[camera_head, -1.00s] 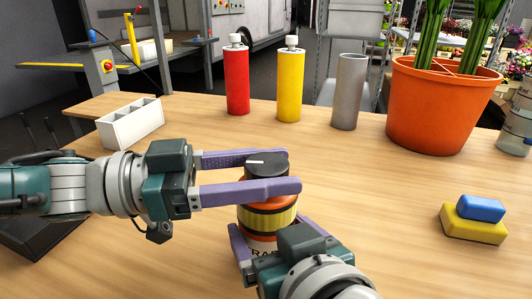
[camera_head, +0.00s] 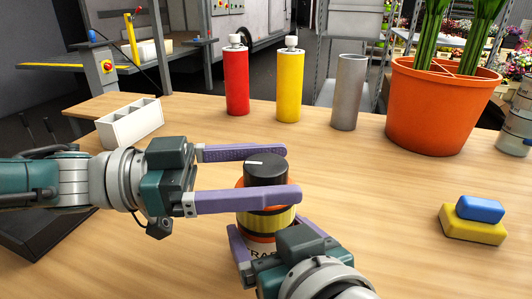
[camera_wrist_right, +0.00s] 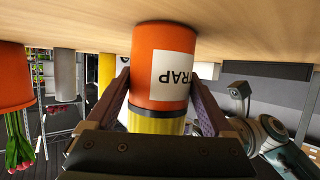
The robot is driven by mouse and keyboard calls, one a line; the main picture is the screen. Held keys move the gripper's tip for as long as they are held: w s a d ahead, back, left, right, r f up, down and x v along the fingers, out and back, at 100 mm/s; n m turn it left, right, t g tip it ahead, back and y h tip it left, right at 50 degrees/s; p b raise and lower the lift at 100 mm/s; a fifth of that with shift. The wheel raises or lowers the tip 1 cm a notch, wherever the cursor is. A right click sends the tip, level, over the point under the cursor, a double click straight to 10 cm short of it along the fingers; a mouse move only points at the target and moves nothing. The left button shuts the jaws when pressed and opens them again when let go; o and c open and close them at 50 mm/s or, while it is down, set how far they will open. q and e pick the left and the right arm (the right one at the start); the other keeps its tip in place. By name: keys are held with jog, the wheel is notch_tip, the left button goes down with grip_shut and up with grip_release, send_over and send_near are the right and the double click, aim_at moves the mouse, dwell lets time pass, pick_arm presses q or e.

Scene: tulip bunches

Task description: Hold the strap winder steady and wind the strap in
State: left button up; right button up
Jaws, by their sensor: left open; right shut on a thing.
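The strap winder is an orange drum (camera_wrist_right: 162,62) with a white label, a yellow strap band (camera_head: 266,222) and a black knob (camera_head: 266,169) with a white mark on top. It stands upright on the wooden table. My right gripper (camera_wrist_right: 158,98) is shut on the drum from the front, one finger on each side. My left gripper (camera_head: 290,173) is open at knob height, its purple fingers apart behind and in front of the knob. The near finger hides part of the knob's base and the drum's upper rim.
A white divided box (camera_head: 131,124) stands at left. A red bottle (camera_head: 237,80), a yellow bottle (camera_head: 289,85) and a grey cylinder (camera_head: 348,92) stand behind. An orange pot (camera_head: 436,110) is at back right. A blue block (camera_head: 480,208) lies on a yellow sponge (camera_head: 472,226) at right.

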jog(key=shift+f, duration=0.1)
pick_arm(q)
jog(key=a, duration=0.7)
jog(key=shift+s+a, duration=0.25)
jog(key=shift+s, duration=0.15)
